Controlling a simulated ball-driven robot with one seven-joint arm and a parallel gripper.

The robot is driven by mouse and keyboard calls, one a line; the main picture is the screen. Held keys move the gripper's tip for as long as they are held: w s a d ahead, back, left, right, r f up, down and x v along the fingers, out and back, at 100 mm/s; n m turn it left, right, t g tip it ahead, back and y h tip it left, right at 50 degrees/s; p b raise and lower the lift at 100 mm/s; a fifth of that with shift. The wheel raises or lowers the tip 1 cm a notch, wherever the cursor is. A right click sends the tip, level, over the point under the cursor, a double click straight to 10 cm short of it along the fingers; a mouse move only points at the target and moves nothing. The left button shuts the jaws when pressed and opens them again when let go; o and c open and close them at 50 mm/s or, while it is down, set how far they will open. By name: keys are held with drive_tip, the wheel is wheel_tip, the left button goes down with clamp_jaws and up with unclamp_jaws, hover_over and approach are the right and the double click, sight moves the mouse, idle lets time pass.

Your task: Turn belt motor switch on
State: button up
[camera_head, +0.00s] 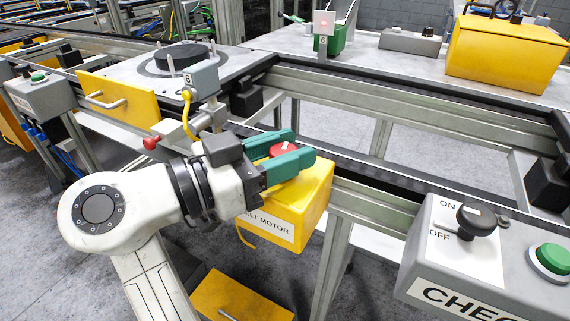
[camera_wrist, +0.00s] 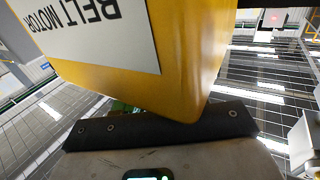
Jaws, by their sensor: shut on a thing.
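The belt motor box (camera_head: 314,205) is yellow, with a white label reading "...LT MOTOR" on its front, and is mounted at the side of the conveyor frame. A red switch knob (camera_head: 283,149) sits on its top. My gripper (camera_head: 292,150) has green fingers on both sides of the knob and is shut on it. The fingers hide part of the knob, so its turned position cannot be told. In the wrist view the yellow box (camera_wrist: 178,85) fills the top, its "BELT MOTOR" label upside down; the knob is not visible there.
A grey control box (camera_head: 430,262) with a black ON/OFF knob and green button stands at the right. The conveyor rail (camera_head: 385,182) runs behind the belt motor box. A yellow block (camera_head: 505,55) sits at the back right. A small grey post with a red knob stands left of my gripper.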

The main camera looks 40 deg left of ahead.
drive_tip(key=shift+s+a+f+m+g+h+b, duration=0.1)
drive_tip(key=shift+m+g+h+b, duration=0.3)
drive_tip(key=shift+m+h, duration=0.4)
drive_tip(key=shift+f+m+g+h+b, duration=0.1)
drive_tip(key=shift+m+g+h+b, duration=0.3)
drive_tip(key=shift+h, duration=0.7)
drive_tip(key=shift+m+h, duration=0.3)
drive_tip(key=o, duration=0.8)
drive_tip(key=shift+s, duration=0.1)
drive_tip(key=shift+o, duration=1)
drive_tip(key=shift+r, duration=0.15)
drive_tip(key=p+v, duration=0.1)
drive_tip(key=v, duration=0.9)
drive_tip(key=shift+s+a, duration=0.25)
drive_tip(key=shift+a, duration=0.05)
drive_tip(key=shift+r, duration=0.1)
